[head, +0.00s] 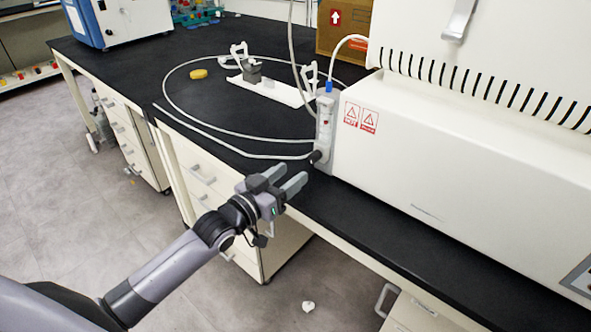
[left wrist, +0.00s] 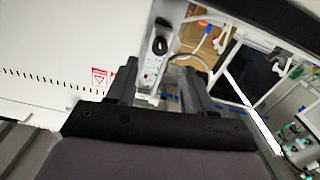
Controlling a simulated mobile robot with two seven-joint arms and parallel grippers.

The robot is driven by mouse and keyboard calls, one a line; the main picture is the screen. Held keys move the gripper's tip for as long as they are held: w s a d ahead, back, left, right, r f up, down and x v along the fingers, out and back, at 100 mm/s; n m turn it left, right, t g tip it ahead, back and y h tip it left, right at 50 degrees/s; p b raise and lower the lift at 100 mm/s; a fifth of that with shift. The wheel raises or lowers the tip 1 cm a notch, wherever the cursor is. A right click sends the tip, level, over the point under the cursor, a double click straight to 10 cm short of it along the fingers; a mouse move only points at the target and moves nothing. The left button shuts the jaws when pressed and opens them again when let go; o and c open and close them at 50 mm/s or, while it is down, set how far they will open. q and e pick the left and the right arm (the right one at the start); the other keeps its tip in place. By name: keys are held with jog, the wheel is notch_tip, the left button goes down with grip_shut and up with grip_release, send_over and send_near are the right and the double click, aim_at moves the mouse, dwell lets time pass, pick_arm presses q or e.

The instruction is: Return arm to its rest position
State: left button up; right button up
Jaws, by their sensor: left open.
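My left arm reaches in from the lower left of the head view. Its gripper (head: 288,178) is open and empty, just in front of the bench edge. The fingers point toward a grey-white valve block (head: 325,122) with a blue fitting on top and a black knob (head: 316,157) low on its front. A small gap seems to lie between fingertips and knob. In the left wrist view the open gripper (left wrist: 157,82) shows its two fingers apart, with the valve block (left wrist: 152,68) beyond and between them. My right gripper is not in view.
The white freeze dryer (head: 460,140) stands right of the valve block on the black bench (head: 225,105). A hose (head: 230,133) loops over the bench around a yellow object (head: 198,74) and a white stand (head: 272,89). Open floor (head: 60,190) lies at left.

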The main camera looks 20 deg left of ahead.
pick_arm(q)
jog(key=shift+s+a, duration=0.1)
jog(key=shift+s, duration=0.15)
dwell(0.3)
jog(key=s+f+g+y+p, duration=0.1)
jog(key=s+f+g, duration=0.1)
jog(key=s+f, duration=0.3)
jog(key=s+f+g+y+p, duration=0.1)
jog(key=s+f, duration=0.4)
jog(key=s, duration=0.7)
jog(key=s+d+f+g+y+p, duration=0.1)
jog(key=s+f+g+y+p, duration=0.1)
jog(key=s+f, duration=0.4)
jog(key=s+g, duration=0.1)
jog(key=s, duration=0.1)
jog(key=shift+s+g, duration=0.3)
jog(key=shift+f, duration=0.1)
